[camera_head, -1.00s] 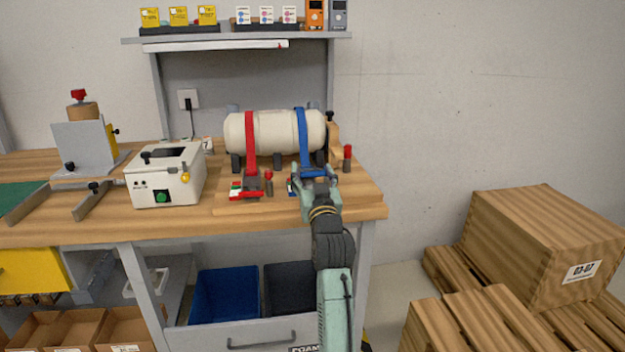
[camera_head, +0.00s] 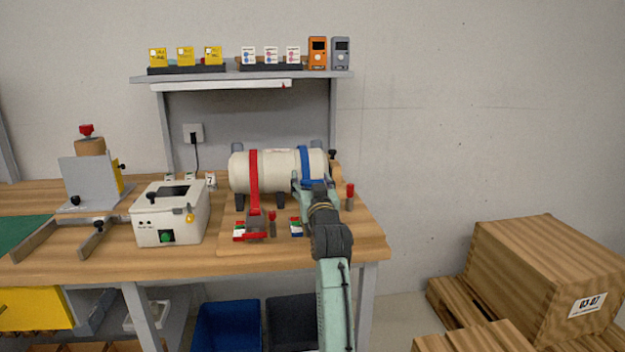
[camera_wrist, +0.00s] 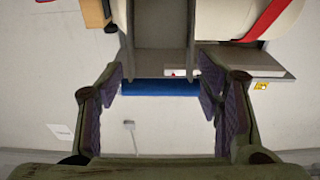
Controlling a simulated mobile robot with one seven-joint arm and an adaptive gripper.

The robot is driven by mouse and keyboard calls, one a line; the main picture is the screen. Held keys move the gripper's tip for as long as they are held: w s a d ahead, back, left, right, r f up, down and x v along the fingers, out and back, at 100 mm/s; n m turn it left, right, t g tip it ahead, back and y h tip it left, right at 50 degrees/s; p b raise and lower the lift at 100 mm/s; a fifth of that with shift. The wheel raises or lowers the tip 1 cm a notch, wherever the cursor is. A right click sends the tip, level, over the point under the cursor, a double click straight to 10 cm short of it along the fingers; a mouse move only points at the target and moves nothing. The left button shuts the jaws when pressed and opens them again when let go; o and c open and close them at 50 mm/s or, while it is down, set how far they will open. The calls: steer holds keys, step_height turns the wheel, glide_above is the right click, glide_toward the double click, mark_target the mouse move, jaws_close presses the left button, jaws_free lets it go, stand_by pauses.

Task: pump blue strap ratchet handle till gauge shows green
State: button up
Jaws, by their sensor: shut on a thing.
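The blue strap (camera_head: 305,163) runs over the right part of a cream cylinder (camera_head: 280,170). Its ratchet is mostly hidden by my arm in the head view. My gripper (camera_head: 313,188) is in front of the cylinder, shut on the blue ratchet handle. In the wrist view, the blue handle bar (camera_wrist: 160,88) lies between my fingers (camera_wrist: 163,95), with grey side plates (camera_wrist: 160,30) beyond it.
Small red-topped posts (camera_head: 350,195) stand on the wooden base. A white box (camera_head: 168,215) with a green button stands further left. Wooden crates (camera_head: 545,270) are at right.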

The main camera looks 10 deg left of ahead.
steer(key=shift+a+r, duration=0.1)
steer(key=shift+r, duration=0.2)
steer(key=o, duration=1.5)
steer(key=shift+o, duration=1.1)
steer(key=shift+f, duration=0.15)
steer(key=v, duration=1.2)
steer(key=shift+c, duration=0.3)
